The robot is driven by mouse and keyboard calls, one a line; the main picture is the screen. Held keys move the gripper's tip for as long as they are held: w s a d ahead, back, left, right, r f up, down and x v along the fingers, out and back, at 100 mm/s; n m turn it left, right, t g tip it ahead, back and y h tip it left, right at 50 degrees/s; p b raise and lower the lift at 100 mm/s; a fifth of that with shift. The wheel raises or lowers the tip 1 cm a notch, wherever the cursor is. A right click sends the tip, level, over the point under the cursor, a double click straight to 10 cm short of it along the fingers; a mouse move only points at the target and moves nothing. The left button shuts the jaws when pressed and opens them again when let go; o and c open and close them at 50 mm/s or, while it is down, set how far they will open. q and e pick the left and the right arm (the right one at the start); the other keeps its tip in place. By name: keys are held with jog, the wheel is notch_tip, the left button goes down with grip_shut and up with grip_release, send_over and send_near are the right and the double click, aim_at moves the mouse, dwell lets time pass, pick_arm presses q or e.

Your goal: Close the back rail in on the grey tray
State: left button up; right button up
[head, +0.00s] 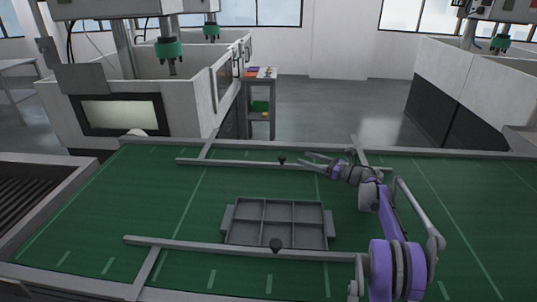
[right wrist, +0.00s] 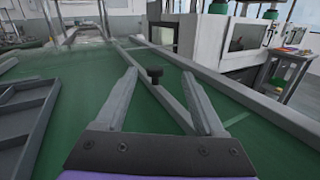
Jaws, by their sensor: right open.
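The grey tray (head: 231,222), split into several compartments, lies on the green table; part of it shows in the right wrist view (right wrist: 22,104). The back rail (head: 225,162) is a long grey bar behind the tray, with a wide green gap between them. Its dark knob (head: 282,159) stands upright near its middle. My right gripper (head: 302,158) is open and empty just right of this knob. In the right wrist view the knob (right wrist: 154,74) appears ahead, between the spread fingertips (right wrist: 159,74). My left gripper is not in view.
A front rail (head: 190,244) with a dark knob (head: 276,245) runs along the tray's front side. The green surface (head: 130,200) left of the tray is clear. White machines (head: 170,90) stand behind the table.

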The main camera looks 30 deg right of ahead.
aim_at(282, 156)
jog(key=shift+s+d+f+n+g+y, duration=0.1)
jog(key=shift+d+f+n+g+y, duration=0.15)
jog(key=shift+f, duration=0.2)
jog(key=shift+f+n+g+y, duration=0.1)
jog(key=shift+f+n+g, duration=0.05)
jog(key=shift+f+n, duration=0.25)
jog(key=shift+a+f, duration=0.1)
jog(key=shift+f, duration=0.15)
jog(key=shift+w+a+n, duration=0.25)
jog(key=shift+a, duration=0.05)
jog(key=p+x, duration=0.1)
jog(key=x, duration=0.9)
jog(key=shift+s, duration=0.15)
grip_shut()
